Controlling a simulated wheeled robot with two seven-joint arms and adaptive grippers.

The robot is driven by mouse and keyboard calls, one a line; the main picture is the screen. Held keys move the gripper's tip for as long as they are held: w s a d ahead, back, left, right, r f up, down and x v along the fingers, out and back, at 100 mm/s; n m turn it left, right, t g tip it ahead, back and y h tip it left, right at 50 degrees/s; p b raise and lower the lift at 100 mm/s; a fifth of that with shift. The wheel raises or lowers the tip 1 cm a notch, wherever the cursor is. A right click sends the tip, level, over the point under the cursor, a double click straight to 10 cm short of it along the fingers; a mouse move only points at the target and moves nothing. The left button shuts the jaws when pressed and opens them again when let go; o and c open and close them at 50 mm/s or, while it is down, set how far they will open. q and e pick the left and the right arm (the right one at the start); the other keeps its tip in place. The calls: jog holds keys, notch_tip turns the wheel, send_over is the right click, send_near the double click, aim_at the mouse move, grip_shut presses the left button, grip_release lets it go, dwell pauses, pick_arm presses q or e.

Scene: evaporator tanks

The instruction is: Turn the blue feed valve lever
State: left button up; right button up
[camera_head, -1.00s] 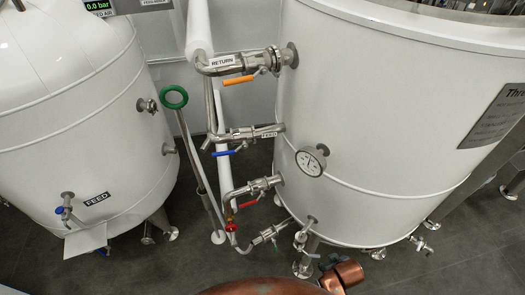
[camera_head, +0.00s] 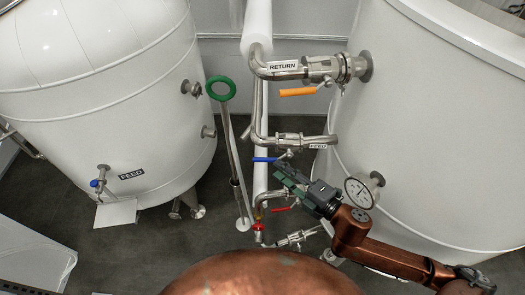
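The blue feed valve lever (camera_head: 265,159) sticks out to the left below the steel pipe with the FEED label (camera_head: 317,146). It lies about level, roughly along the pipe. My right gripper (camera_head: 280,170) reaches in from the lower right, its dark, green-edged fingers pointing up and left. Its fingertips are just below and right of the lever, close to it in the picture. I cannot tell whether they touch it or how wide they are apart. My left gripper is out of view.
Above is the RETURN pipe with an orange lever (camera_head: 297,92). Below are a red lever (camera_head: 281,210) and a small red valve (camera_head: 258,227). A gauge (camera_head: 359,192) on the right tank (camera_head: 430,130) is close to my arm. A green ring handle (camera_head: 221,88) stands left.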

aim_at(263, 160)
jog(key=x, duration=0.3)
jog(key=shift+w+a+r, duration=0.1)
jog(key=shift+w+a, duration=0.05)
jog(key=shift+a, duration=0.2)
jog(key=p+x, duration=0.1)
jog(key=x, duration=0.2)
jog(key=shift+w+a, duration=0.1)
jog(key=shift+a, duration=0.25)
jog(key=shift+w+a, duration=0.2)
jog(key=shift+w+a+f, duration=0.15)
jog(key=shift+f, duration=0.1)
jog(key=c, duration=0.4)
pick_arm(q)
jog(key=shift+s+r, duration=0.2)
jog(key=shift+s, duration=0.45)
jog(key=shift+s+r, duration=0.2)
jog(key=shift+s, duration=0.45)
pick_arm(e)
grip_shut()
